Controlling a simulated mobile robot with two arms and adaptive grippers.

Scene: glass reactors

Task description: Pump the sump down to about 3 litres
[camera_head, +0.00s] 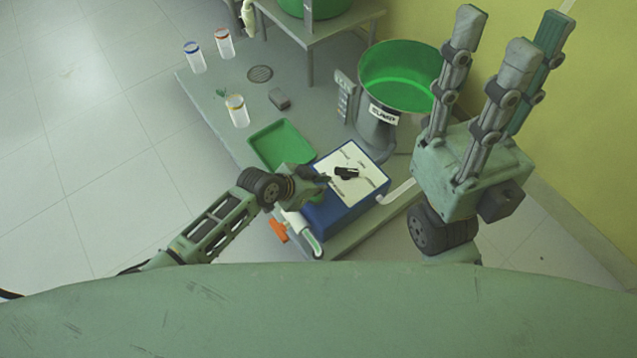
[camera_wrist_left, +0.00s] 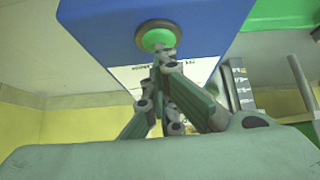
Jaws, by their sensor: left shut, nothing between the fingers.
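The sump (camera_head: 376,128) is a grey bucket labelled "SUMP" with bright green liquid inside. A strip gauge (camera_head: 345,97) stands at its left side; its marks are too small to read. The blue pump box (camera_head: 325,212) has a white top panel with a black knob (camera_head: 346,173). In the left wrist view the blue box (camera_wrist_left: 100,25) shows a round green button (camera_wrist_left: 157,38). My left gripper (camera_head: 325,180) is shut and empty, its fingertips at the button's edge (camera_wrist_left: 166,58); I cannot tell whether they touch. My right gripper (camera_head: 510,45) is open and empty, fingers up, right of the sump.
A pipe (camera_head: 303,232) with an orange handle (camera_head: 278,230) is at the box's near left. A table (camera_head: 330,30) stands behind.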

